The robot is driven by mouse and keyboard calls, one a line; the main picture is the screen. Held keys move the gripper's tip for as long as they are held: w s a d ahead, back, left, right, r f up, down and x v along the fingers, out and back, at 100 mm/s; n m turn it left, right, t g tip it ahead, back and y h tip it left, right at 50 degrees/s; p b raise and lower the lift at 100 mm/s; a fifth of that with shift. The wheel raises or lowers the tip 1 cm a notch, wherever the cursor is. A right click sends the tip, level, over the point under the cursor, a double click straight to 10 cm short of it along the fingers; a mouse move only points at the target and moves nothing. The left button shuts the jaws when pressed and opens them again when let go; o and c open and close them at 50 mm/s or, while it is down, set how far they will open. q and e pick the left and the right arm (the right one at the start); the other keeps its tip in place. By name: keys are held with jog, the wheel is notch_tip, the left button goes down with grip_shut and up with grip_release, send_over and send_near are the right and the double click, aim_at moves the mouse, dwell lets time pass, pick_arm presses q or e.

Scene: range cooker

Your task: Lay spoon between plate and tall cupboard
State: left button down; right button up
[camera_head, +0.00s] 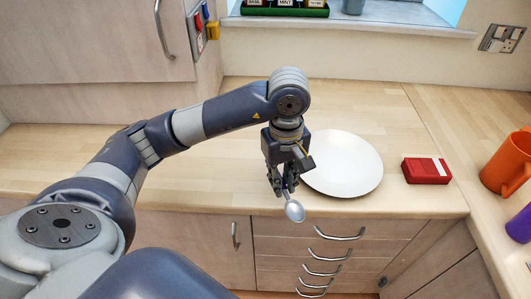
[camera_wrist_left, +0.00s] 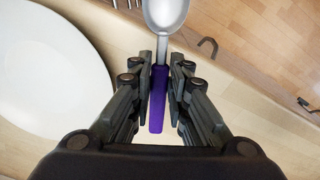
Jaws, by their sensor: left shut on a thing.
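A spoon with a silver bowl (camera_head: 294,211) hangs from my left gripper (camera_head: 284,188) near the worktop's front edge. In the left wrist view the spoon's purple handle (camera_wrist_left: 158,98) is between the two fingers of my left gripper (camera_wrist_left: 160,85), which is shut on it. A white plate (camera_head: 345,165) lies on the worktop just right of the gripper; it fills the left of the wrist view (camera_wrist_left: 45,75). The tall cupboard (camera_head: 95,40) stands at the back left. My right gripper is not in view.
A red box (camera_head: 427,170) lies right of the plate, with an orange mug (camera_head: 507,163) and a purple cup (camera_head: 521,225) at the right edge. Worktop left of the plate (camera_head: 215,180) is clear beneath my arm. Drawers with handles (camera_head: 330,252) lie below.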

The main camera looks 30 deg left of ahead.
pick_arm(q)
jog(key=w+a+p, duration=0.1)
jog(key=w+a, duration=0.1)
jog(key=w+a+p, duration=0.1)
jog(key=w+a, duration=0.1)
jog(key=a, duration=0.1)
jog(key=shift+w+a+f, duration=0.1)
jog(key=shift+w+a, duration=0.1)
jog(key=shift+w, duration=0.1)
jog(key=w+a+p, duration=0.1)
jog(key=w+a, duration=0.1)
jog(key=w+a+f+p, duration=0.1)
jog(key=w+a, duration=0.1)
jog(key=shift+a, duration=0.4)
jog(key=shift+w+a, duration=0.15)
notch_tip(320, 180, down, 3)
jog(key=shift+r+p, duration=0.1)
jog(key=shift+p, duration=0.75)
jog(key=shift+f, duration=0.35)
jog(key=shift+f+b, duration=0.25)
jog(key=shift+b, duration=0.05)
jog(key=c, duration=1.5)
grip_release()
jog(key=shift+c, duration=0.2)
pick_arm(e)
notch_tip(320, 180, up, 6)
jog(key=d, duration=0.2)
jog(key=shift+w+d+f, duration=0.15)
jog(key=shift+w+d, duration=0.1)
